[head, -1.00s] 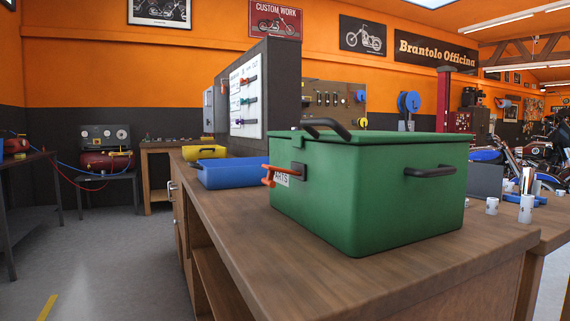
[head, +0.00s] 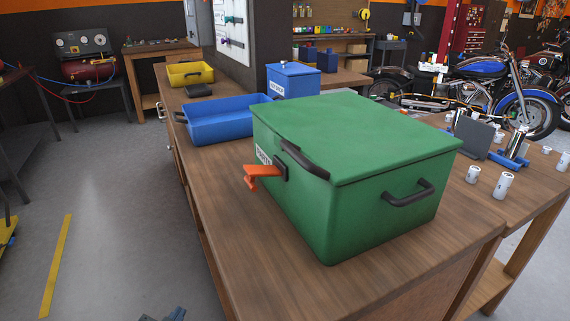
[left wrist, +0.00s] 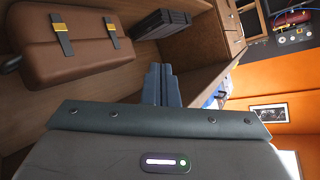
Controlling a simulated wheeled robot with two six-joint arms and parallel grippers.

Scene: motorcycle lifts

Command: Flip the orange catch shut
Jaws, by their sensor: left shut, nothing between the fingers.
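The green box (head: 390,215) stands on the wooden bench with its green lid (head: 350,130) down on it. The orange catch (head: 262,171) sits on the box's left face, beside a white label, and sticks outward from a dark mount. My left gripper (head: 176,314) just shows at the bottom edge of the head view, low and left of the bench and well apart from the catch. In the left wrist view its fingers (left wrist: 158,84) are together and empty; the catch is not in that view. My right gripper is not in view.
A blue tray (head: 215,122) and a yellow bin (head: 190,75) stand behind the box on the bench (head: 225,205). White cups (head: 503,185) stand at right. The wrist view shows a brown case (left wrist: 70,45) on a shelf.

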